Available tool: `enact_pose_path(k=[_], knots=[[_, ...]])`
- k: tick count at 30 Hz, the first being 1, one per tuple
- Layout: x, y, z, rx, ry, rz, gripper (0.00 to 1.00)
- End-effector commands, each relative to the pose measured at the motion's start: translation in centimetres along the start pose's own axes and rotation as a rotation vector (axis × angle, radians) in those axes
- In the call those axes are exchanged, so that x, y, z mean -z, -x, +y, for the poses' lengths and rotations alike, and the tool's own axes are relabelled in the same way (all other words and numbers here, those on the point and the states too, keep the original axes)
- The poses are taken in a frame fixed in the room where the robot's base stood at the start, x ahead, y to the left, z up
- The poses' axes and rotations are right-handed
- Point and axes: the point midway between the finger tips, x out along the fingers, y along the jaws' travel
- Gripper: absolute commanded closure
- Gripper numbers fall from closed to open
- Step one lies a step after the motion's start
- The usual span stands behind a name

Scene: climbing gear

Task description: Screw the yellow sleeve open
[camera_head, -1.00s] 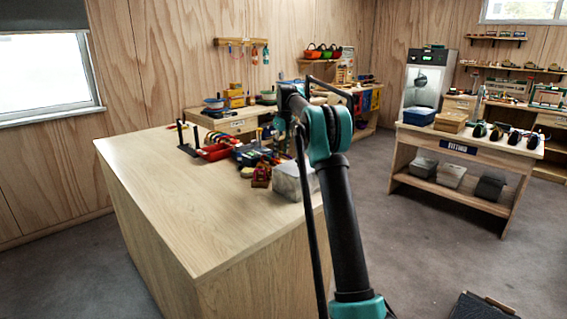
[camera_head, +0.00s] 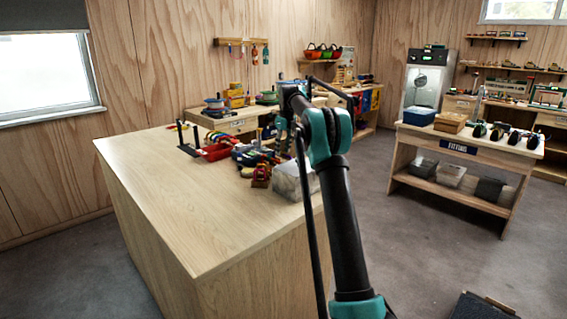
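My arm reaches over the far right part of the wooden workbench (camera_head: 190,215). Its end, with my gripper (camera_head: 281,128), points down behind the elbow among the gear there. The fingers are too small and too covered to show whether they are open or shut. I cannot make out a yellow sleeve for certain in this view. A small yellow item (camera_head: 179,126) lies at the bench's far edge, but I cannot tell what it is. Colourful climbing gear (camera_head: 250,155) is clustered just left of and below my gripper.
A red tray (camera_head: 217,152) and a black upright stand (camera_head: 188,142) are at the bench's back. A clear grey box (camera_head: 289,183) sits at its right edge, beside my arm. The bench's front and left are bare. A side table (camera_head: 468,142) with gear stands at right.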

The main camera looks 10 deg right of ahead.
Motion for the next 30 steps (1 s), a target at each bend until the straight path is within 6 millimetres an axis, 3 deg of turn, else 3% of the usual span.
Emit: enact_pose_path(k=[30], knots=[[0.1,-0.5,-1.3,0.0,0.0,0.0,0.62]])
